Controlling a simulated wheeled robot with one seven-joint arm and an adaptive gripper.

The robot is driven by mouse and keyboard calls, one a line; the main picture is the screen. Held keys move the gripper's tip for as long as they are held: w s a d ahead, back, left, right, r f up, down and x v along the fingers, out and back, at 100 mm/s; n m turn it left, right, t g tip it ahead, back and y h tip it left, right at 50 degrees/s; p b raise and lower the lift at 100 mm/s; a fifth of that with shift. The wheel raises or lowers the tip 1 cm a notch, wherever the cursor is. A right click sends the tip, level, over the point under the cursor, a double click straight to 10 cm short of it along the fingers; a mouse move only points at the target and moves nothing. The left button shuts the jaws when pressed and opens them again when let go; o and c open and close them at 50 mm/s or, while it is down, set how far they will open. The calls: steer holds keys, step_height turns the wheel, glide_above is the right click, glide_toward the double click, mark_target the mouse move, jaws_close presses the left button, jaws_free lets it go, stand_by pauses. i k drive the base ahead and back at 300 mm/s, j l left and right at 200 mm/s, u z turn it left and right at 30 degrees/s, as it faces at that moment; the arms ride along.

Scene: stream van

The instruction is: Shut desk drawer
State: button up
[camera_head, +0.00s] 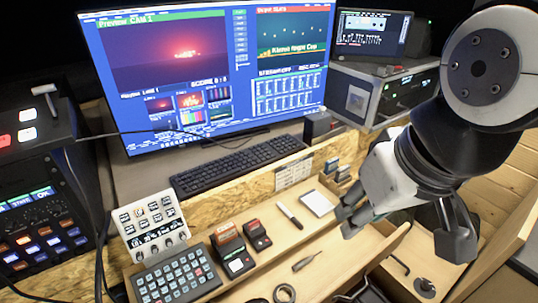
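The desk drawer (487,267) looks open at the lower right, a light wooden tray with thin side walls. A dark hooked tool and a round dark piece lie inside it. My gripper (404,226) is open, its dark fingers spread wide above the drawer and the right edge of the desk's lower shelf. Nothing shows between the fingers. I cannot tell whether a finger touches the drawer. My gripper and arm hide part of the drawer and its joint with the desk.
The lower shelf (337,262) holds a keypad (178,278), a white button panel (150,226), small boxes, a marker, a notepad (317,203) and a tape roll (284,293). A monitor (210,75) and keyboard (237,165) stand behind. A rack unit (375,95) stands at back right.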

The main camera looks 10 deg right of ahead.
mark_target(342, 263)
steer(key=k+l+u, duration=0.2)
steer(key=k, duration=0.2)
steer(key=k+j+u, duration=0.15)
steer(key=j+u, duration=0.8)
steer(key=k+l, duration=0.05)
steer(key=l, duration=0.05)
